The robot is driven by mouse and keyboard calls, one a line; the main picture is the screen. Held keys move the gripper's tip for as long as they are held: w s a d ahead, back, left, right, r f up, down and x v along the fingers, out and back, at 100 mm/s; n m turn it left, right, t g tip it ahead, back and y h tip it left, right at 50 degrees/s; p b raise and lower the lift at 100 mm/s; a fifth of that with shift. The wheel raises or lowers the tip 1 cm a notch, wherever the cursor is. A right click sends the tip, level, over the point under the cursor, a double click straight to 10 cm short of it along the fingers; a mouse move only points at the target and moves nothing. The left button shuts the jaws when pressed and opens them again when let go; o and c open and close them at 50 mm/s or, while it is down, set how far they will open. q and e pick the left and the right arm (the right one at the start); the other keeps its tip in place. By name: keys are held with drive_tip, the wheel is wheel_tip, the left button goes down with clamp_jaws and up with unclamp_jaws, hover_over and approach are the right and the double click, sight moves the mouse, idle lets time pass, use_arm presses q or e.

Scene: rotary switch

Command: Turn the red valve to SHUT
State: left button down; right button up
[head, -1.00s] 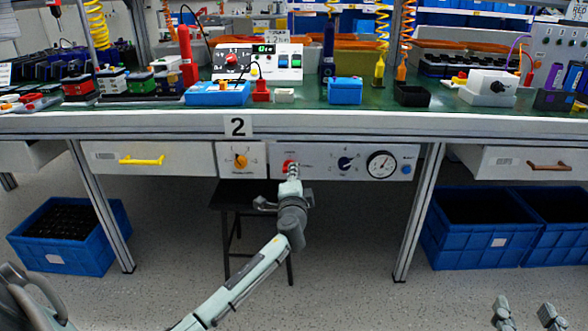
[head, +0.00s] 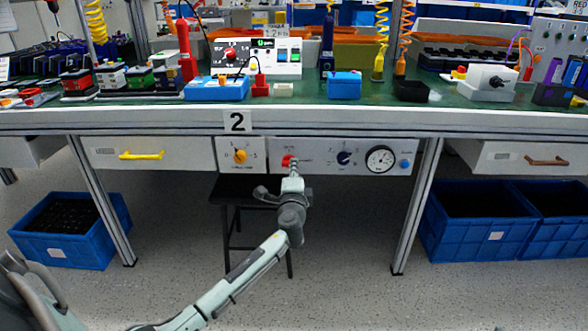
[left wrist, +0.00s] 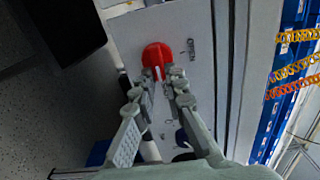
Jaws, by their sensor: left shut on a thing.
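In the left wrist view the valve (left wrist: 154,54) fills the space at the fingertips. My left gripper (head: 291,172) reaches up to it from below. Its fingers (left wrist: 161,84) are shut on the valve's near part, with the red grip between the tips. My right gripper is not in view.
The panel also carries a dark blue knob (head: 344,158), a round gauge (head: 381,160) and a blue button (head: 405,163). A yellow-orange knob (head: 240,156) sits on the panel to the left. A dark stool (head: 230,198) stands behind my arm. Blue crates (head: 470,230) flank the bench.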

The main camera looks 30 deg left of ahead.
use_arm(q)
drive_tip(key=c, duration=1.6)
unclamp_jaws()
drive_tip(key=shift+o, duration=0.2)
drive_tip(key=v, duration=1.2)
drive_tip(key=shift+a, duration=0.1)
